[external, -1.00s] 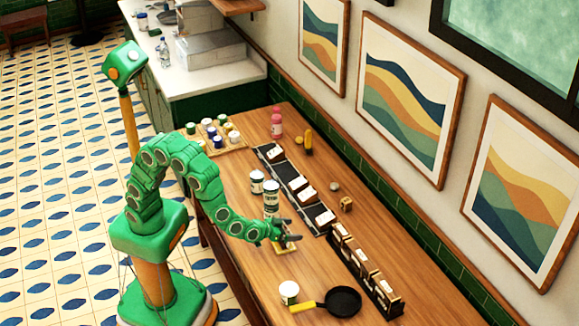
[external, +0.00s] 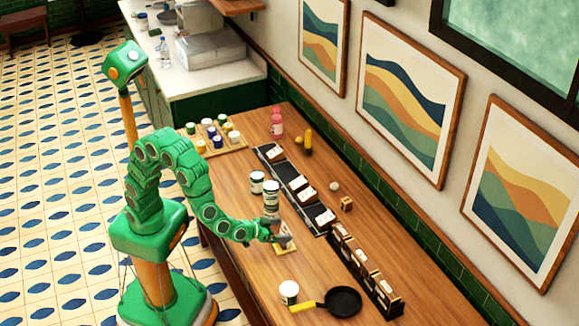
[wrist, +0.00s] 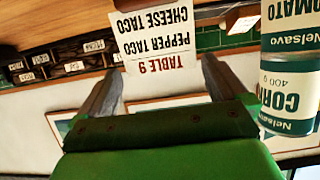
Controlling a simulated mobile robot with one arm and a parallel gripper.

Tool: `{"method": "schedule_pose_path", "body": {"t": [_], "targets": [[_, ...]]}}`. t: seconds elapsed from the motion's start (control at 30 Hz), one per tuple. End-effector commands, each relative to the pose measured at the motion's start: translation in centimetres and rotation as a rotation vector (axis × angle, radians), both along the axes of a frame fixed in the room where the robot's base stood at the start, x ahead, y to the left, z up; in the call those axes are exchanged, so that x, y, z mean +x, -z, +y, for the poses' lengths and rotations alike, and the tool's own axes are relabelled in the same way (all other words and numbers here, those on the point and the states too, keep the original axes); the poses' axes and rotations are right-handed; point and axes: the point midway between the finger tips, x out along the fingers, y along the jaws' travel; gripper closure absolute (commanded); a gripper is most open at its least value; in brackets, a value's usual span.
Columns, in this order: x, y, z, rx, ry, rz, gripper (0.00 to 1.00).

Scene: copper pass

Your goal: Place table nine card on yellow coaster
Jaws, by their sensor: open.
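The white table nine card (wrist: 158,40) shows upside down in the wrist view, reading "TABLE 9", just beyond and between my parted fingertips. In the external view the card (external: 285,229) stands upright at the yellow coaster (external: 288,250), apparently on it; its foot is partly hidden by my gripper. My gripper (external: 279,239) is open just left of the card; it also shows open and empty in the wrist view (wrist: 163,70). The coaster lies flat on the wooden table and does not show clearly in the wrist view.
Stacked tomato and corn cans (external: 271,199) stand close behind my gripper, at the right of the wrist view (wrist: 289,70). Another can (external: 257,183) is beside them. A white can (external: 289,292) and black pan (external: 343,301) sit nearer. A row of card holders (external: 362,267) lines the wall side.

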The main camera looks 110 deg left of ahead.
Motion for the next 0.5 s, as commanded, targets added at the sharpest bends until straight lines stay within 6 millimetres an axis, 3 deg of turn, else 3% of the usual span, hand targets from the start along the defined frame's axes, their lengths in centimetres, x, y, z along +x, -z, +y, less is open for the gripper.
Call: {"method": "schedule_pose_path", "body": {"t": [0.5], "targets": [[-4.0, -2.3, -4.0, 0.0, 0.001, 0.0, 0.0]]}}
